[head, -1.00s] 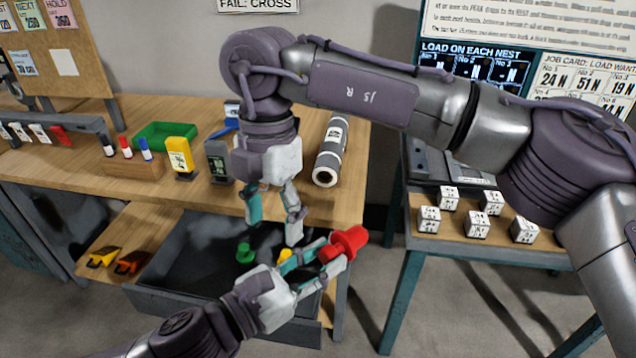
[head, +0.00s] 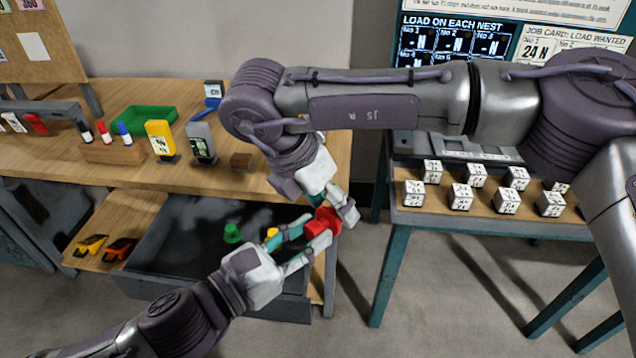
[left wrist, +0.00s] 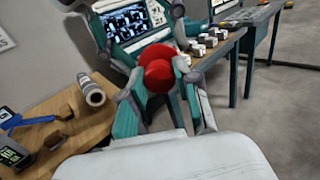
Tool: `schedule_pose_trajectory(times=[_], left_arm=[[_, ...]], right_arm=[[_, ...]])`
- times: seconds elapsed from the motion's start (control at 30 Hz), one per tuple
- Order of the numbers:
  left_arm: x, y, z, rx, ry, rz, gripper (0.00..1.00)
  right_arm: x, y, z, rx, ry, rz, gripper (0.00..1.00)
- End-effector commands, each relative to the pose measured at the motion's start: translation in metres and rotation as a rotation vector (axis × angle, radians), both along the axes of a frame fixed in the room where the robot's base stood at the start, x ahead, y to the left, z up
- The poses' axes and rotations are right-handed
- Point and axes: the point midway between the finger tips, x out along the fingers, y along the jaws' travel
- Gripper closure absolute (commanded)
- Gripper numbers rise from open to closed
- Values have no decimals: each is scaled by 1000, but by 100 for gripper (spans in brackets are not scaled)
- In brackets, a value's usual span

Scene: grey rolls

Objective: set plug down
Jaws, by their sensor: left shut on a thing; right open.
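The red plug (head: 322,222) is held above the right end of the open drawer (head: 165,245). My left gripper (head: 306,232) is shut on it, with one finger on each side. In the left wrist view the red plug (left wrist: 158,74) sits between the fingers. My right gripper (head: 335,208) is open and comes down from above, its fingers close around the plug's far end. I cannot tell whether they touch it. A green plug (head: 232,233) and a yellow plug (head: 271,234) are in the drawer; the yellow one is partly hidden by my left gripper.
A wooden bench (head: 225,182) stands above the drawer, with a green tray (head: 145,119) and a yellow device (head: 160,138). A grey roll (left wrist: 91,92) lies on it. Several white cubes (head: 461,196) stand on the right table (head: 440,218). The drawer's left part is clear.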

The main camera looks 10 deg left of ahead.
Motion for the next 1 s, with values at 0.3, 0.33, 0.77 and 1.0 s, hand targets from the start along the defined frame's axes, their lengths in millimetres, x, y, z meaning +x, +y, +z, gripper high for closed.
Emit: schedule_pose_trajectory(times=[0.3, 0.33, 0.77, 1.0], left_arm=[[0, 0, 0, 0, 0, 0, 90], [0, 0, 0, 0, 0, 0, 90], [0, 0, 0, -1, -1, -1, 90], [-1, -1, 1, -3, -2, -3, 48]], right_arm=[[3, -6, -16, 1, -1, 0, 35], [3, -6, -16, 1, -1, 0, 35], [3, -6, -16, 2, 0, 1, 80], [3, -5, -16, 4, 0, 1, 100]])
